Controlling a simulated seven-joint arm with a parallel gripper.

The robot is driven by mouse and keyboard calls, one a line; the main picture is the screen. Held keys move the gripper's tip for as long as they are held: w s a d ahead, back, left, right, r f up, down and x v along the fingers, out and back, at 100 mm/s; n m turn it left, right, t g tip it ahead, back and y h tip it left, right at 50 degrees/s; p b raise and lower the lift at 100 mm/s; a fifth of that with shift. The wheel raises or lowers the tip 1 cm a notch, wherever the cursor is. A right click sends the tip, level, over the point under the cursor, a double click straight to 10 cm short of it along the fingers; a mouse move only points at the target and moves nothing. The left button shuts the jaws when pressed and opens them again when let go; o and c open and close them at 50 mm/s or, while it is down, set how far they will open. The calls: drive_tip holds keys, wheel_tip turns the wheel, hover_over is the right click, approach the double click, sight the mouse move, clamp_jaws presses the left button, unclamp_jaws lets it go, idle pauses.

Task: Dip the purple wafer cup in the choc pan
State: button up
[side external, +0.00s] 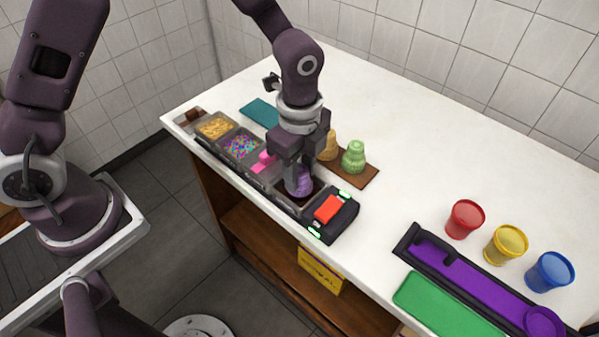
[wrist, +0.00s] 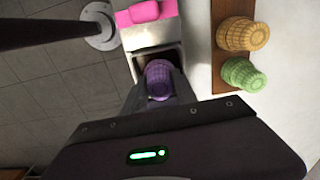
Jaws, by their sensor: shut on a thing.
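The purple wafer cup (side external: 299,181) is between the fingers of my gripper (side external: 293,172), which is shut on it. In the wrist view the purple wafer cup (wrist: 158,80) sits between the fingertips, over or in the choc pan (wrist: 171,54). The choc pan also shows in the side view (side external: 286,200), with dark content around the cup's lower end. The cup hides much of the pan, and I cannot tell how deep its lower end is.
A green wafer cup (side external: 353,157) and a tan one (side external: 328,147) stand on a brown board (side external: 365,176). Pans of toppings (side external: 216,127) lie to the left, with a pink block (side external: 264,159) beside the choc pan. A red-topped black unit (side external: 328,208) is right. Colored cups (side external: 465,219) stand farther right.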

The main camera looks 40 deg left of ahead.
drive_tip(key=shift+r, duration=1.55)
drive_tip(key=shift+r, duration=2.3)
